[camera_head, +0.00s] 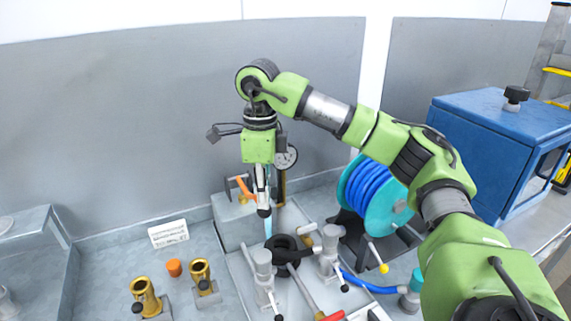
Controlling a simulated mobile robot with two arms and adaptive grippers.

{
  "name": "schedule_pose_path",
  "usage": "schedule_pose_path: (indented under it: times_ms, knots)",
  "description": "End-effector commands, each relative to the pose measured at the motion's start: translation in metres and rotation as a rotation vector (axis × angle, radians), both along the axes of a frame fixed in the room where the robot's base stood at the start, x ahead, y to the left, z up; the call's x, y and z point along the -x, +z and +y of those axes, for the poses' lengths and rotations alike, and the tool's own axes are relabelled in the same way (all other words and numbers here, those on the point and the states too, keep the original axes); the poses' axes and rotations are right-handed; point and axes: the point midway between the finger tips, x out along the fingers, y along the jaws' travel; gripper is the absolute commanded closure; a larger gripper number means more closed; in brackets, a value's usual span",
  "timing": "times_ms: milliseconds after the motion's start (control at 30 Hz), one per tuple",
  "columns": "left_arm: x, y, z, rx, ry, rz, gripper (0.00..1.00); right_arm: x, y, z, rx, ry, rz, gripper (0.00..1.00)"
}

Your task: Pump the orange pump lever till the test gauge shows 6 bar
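The orange pump lever (244,188) stands tilted on a grey block at the back of the bench, its lower end close to my gripper's fingers. The round test gauge (286,157) is just right of my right gripper's body, partly covered by it; its needle and reading are too small to tell. My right gripper (264,210) points down, in front of and just right of the lever in the picture. Its fingers show nearly edge-on, so whether they are open or touch the lever cannot be told. My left gripper is out of view.
Brass fittings (146,296), an orange cap (174,267) and a white label (168,233) are at left. Grey valves (263,270) and a black ring stand in front. A blue hose reel (390,200) and blue cabinet (495,150) are at right.

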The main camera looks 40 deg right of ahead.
Motion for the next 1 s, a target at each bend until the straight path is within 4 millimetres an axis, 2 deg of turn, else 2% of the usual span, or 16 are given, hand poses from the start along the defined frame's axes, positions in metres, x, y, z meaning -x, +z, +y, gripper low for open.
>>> schedule_pose_path:
  times_ms: [33,467,667,1000]
  knots:
    - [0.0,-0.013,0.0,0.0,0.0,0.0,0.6,0.0,-0.021,0.0,0.004,0.0,0.006,0.9]
    - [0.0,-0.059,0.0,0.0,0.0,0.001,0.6,0.003,-0.09,0.0,0.005,-0.001,0.003,0.9]
    - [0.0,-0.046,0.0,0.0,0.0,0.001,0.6,0.002,-0.075,0.0,0.005,-0.003,0.001,0.9]
    - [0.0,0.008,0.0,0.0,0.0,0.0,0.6,-0.004,-0.006,-0.002,0.003,-0.002,0.001,0.9]
